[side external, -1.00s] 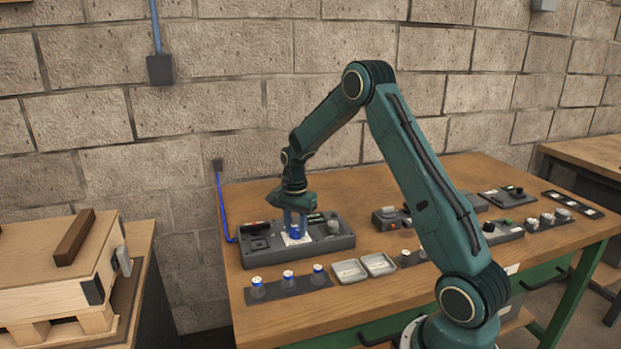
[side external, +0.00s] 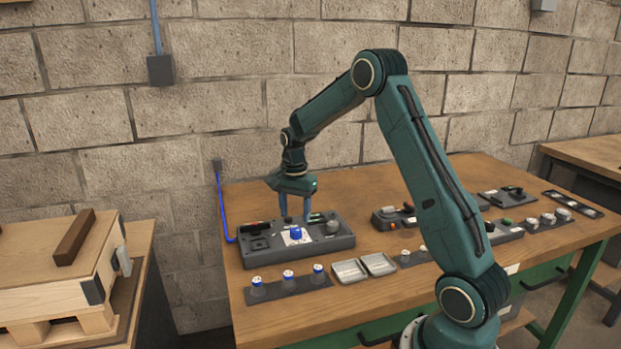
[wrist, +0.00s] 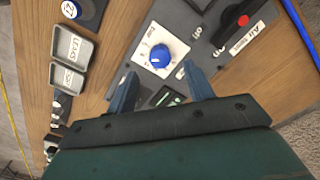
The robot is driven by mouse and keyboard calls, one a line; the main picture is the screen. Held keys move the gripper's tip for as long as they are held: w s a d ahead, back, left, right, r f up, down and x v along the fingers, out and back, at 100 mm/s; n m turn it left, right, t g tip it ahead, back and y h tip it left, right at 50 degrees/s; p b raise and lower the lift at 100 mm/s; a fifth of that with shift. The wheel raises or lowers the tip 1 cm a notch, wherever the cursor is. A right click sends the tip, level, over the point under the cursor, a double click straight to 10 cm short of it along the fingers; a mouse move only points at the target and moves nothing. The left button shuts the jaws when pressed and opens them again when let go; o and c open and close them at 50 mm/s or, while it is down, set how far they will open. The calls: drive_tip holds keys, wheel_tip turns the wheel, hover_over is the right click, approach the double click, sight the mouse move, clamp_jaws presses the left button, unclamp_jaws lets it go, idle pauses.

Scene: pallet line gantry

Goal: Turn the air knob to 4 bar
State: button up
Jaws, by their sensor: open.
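The blue air knob (side external: 296,232) sits on a white dial plate on the grey control panel (side external: 340,243). In the wrist view the knob (wrist: 160,54) shows a pale mark on its top; the dial's small figures are too small to read surely, so its setting is unclear. My gripper (side external: 295,214) is open and empty, pointing down above the panel. Its fingers are apart and clear of the knob. In the wrist view my gripper's fingers (wrist: 159,73) frame the near side of the dial.
A grey round knob (side external: 333,226) stands to the right. Several blue-and-white capped pieces on a dark strip (side external: 272,292) and two grey trays (side external: 348,272) lie in front. Bare wood (side external: 390,300) lies before the trays.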

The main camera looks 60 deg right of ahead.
sight(295, 230)
wheel_tip(295, 230, up, 9)
idle(0.4)
drive_tip(key=s+a+r+n+t, duration=0.3)
drive_tip(key=s+a+r+n, duration=0.7)
drive_tip(key=a, duration=0.5)
drive_tip(key=s+a+f+n+t, duration=0.1)
drive_tip(key=s+a+n, duration=0.2)
drive_tip(key=s, duration=0.4)
drive_tip(key=s+a+f+n+t, duration=0.1)
drive_tip(key=s+a+n, duration=0.3)
drive_tip(key=s, duration=0.4)
drive_tip(key=shift+s+a+n+t, duration=0.3)
drive_tip(key=shift+a, duration=0.05)
